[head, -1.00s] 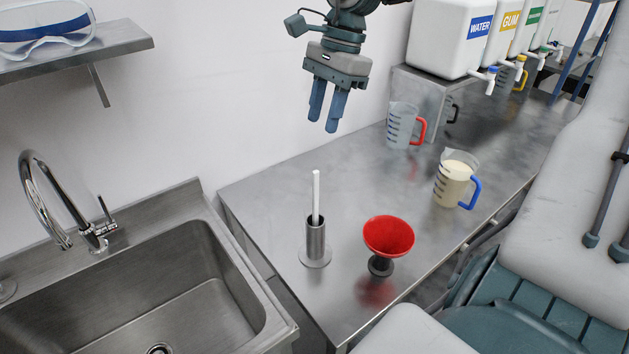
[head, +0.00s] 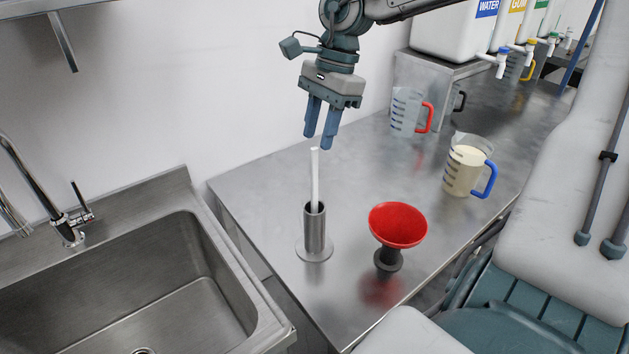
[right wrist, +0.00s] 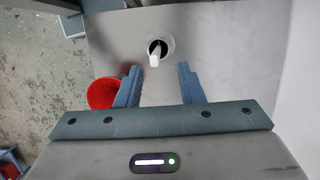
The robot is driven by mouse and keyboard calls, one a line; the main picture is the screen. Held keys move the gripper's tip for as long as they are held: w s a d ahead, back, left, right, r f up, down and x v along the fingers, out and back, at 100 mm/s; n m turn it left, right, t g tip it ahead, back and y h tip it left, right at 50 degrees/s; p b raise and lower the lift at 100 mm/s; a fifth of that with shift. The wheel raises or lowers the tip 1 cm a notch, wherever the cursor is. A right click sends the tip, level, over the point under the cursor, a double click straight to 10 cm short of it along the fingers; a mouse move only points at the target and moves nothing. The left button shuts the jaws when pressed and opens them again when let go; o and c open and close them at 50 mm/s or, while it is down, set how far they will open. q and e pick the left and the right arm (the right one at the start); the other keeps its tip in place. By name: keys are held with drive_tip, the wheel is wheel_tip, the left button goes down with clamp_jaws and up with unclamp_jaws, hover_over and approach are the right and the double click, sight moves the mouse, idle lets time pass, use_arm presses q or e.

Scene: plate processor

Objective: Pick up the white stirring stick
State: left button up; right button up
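The white stirring stick (head: 315,178) stands nearly upright in a metal cylinder holder (head: 315,230) on the steel counter. My right gripper (head: 319,143) is above the stick's top, pointing down, with its fingers apart and empty. In the right wrist view the stick (right wrist: 155,54) rises from its holder (right wrist: 168,44), ahead of the open fingers (right wrist: 158,75) and roughly in line with the gap between them. The fingers do not appear to touch the stick. My left gripper is not in view.
A red funnel (head: 398,225) on a dark stand is right of the holder. A jug with a blue handle (head: 465,168) and a jug with a red handle (head: 406,110) stand farther back. A sink (head: 150,280) lies left. The wall is behind.

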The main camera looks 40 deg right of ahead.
sight(311, 175)
drive_tip(key=x, duration=0.2)
drive_tip(key=p+x, duration=0.1)
drive_tip(key=x, duration=0.2)
drive_tip(key=p+x, duration=0.1)
drive_tip(key=x, duration=0.1)
drive_tip(key=shift+s+a+f, duration=0.1)
drive_tip(key=shift+s+f, duration=0.2)
drive_tip(key=shift+s, duration=0.05)
drive_tip(key=shift+w+a+f, duration=0.1)
drive_tip(key=shift+w+f, duration=0.05)
drive_tip(key=shift+f, duration=0.25)
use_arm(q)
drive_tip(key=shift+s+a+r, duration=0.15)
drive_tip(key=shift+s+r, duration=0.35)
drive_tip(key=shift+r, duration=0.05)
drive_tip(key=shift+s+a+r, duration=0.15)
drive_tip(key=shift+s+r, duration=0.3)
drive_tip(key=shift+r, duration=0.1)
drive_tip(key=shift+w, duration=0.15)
use_arm(e)
clamp_jaws()
